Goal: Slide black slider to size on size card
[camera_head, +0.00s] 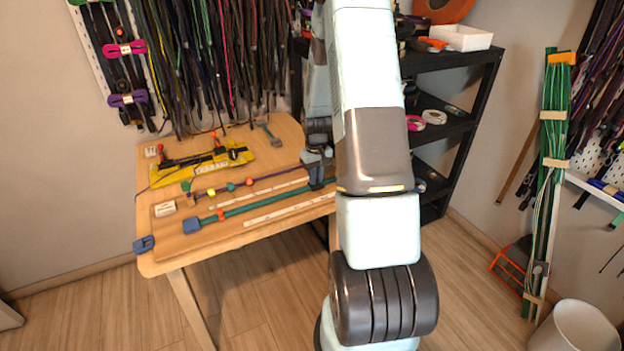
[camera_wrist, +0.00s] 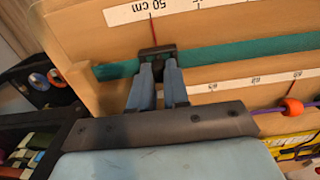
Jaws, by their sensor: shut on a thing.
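A black slider (camera_wrist: 157,52) sits on a flat teal cord (camera_wrist: 225,54) in the wrist view. My gripper (camera_wrist: 158,75) is shut on it, with one blue-grey finger on each side. A thin red line runs from the 50 cm mark of a white measuring strip (camera_wrist: 165,9) to the slider. The teal cord (camera_head: 262,205) also shows in the head view, lying along a wooden board, where my gripper (camera_head: 317,182) is at its right part. My arm hides the cord's right end. A small white card (camera_head: 165,209) stands at the board's left; its writing is too small to read.
A purple cord (camera_head: 262,181) with coloured beads lies behind the teal cord. A yellow tool (camera_head: 205,165) lies farther back on the table. A blue clamp (camera_head: 144,244) is on the table's left edge. A black shelf (camera_head: 455,140) stands right of the table.

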